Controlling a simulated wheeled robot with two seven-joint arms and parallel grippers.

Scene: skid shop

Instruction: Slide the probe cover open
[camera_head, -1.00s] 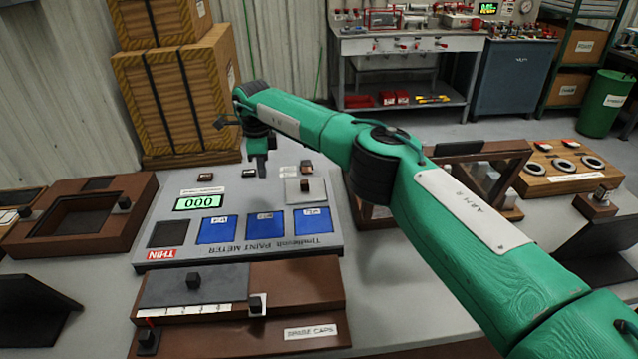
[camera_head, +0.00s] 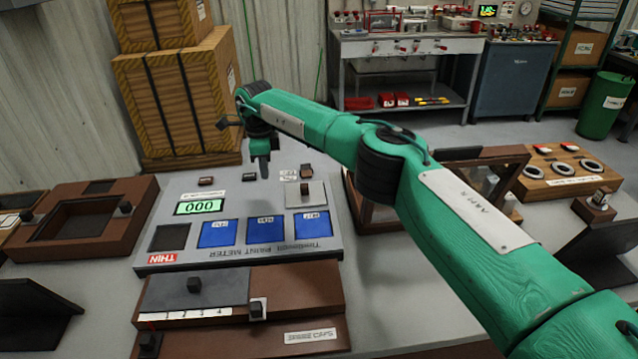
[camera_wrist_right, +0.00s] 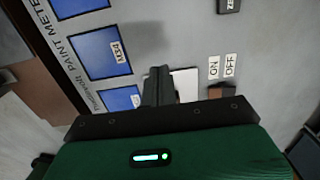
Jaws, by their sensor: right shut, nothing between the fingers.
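A pale square plate with a dark knob (camera_head: 305,194) lies on the right part of the paint meter (camera_head: 250,262); it looks like the probe cover. In the right wrist view, part of a pale plate (camera_wrist_right: 186,84) shows behind the fingers. My right gripper (camera_head: 263,174) is shut and empty, pointing down over the meter's far part, left of the plate and apart from its knob. In the wrist view its fingers (camera_wrist_right: 158,72) hide part of the plate. What lies under the plate is hidden. My left gripper is not in view.
ON and OFF labels (camera_wrist_right: 222,66) and a small brown switch (camera_wrist_right: 221,92) are close by. A brown box with a grey lid (camera_head: 195,288) stands in front of the meter. A wooden-framed case (camera_head: 495,165) stands right, partly behind my arm. Crates (camera_head: 175,95) stand behind.

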